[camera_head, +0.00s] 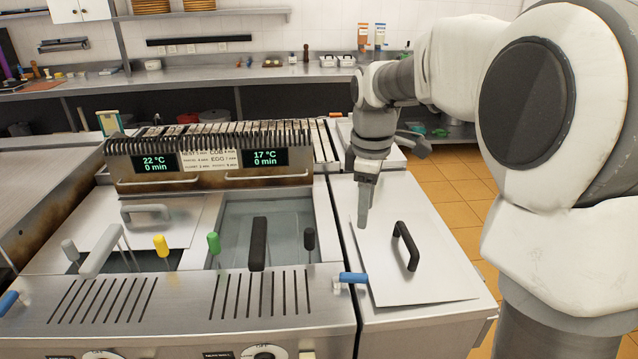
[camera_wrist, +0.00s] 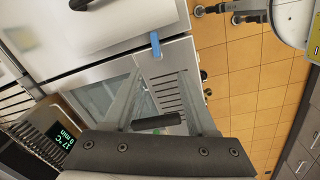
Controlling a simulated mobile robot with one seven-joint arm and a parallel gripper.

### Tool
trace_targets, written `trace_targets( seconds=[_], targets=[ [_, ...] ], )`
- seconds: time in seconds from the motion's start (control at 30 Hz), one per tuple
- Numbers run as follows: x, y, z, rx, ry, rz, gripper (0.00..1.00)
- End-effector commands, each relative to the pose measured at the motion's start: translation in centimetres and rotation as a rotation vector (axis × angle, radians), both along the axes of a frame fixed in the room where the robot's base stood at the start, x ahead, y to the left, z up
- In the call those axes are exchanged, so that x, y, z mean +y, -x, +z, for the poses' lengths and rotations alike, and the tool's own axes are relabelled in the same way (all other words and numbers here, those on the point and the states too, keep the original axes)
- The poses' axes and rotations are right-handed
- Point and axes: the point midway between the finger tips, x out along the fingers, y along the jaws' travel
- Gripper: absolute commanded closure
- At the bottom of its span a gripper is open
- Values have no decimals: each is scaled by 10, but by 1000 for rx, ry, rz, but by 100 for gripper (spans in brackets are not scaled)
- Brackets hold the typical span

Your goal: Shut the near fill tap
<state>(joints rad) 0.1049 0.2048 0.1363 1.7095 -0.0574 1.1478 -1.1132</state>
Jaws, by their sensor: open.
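A blue-handled tap (camera_head: 353,278) lies flat at the right front corner of the cooker, beside the gap to the lidded counter. Its blue handle also shows in the wrist view (camera_wrist: 155,45), above the fingertips in the picture. A second blue handle (camera_head: 8,302) shows at the far left edge of the head view. My gripper (camera_head: 364,222) points down above the flat metal lid, up-picture from the right blue handle and apart from it. In the wrist view my gripper (camera_wrist: 160,78) has its two fingers spread, with nothing held between them.
A metal lid (camera_head: 440,285) with an upright black handle (camera_head: 405,246) lies right of the cooker. Green (camera_head: 213,243), yellow (camera_head: 161,246) and black (camera_head: 259,244) handles rise from the basins. A slatted grill (camera_head: 215,135) stands behind. Tiled floor is open at right.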

Motion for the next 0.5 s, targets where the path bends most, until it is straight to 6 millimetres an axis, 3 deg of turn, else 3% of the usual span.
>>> trace_targets(
  seconds=[0.2, 0.5],
  targets=[
    [-2, -36, -34, 69, -9, 183, 43],
    [-2, -43, -56, 89, -13, 238, 43]
  ],
)
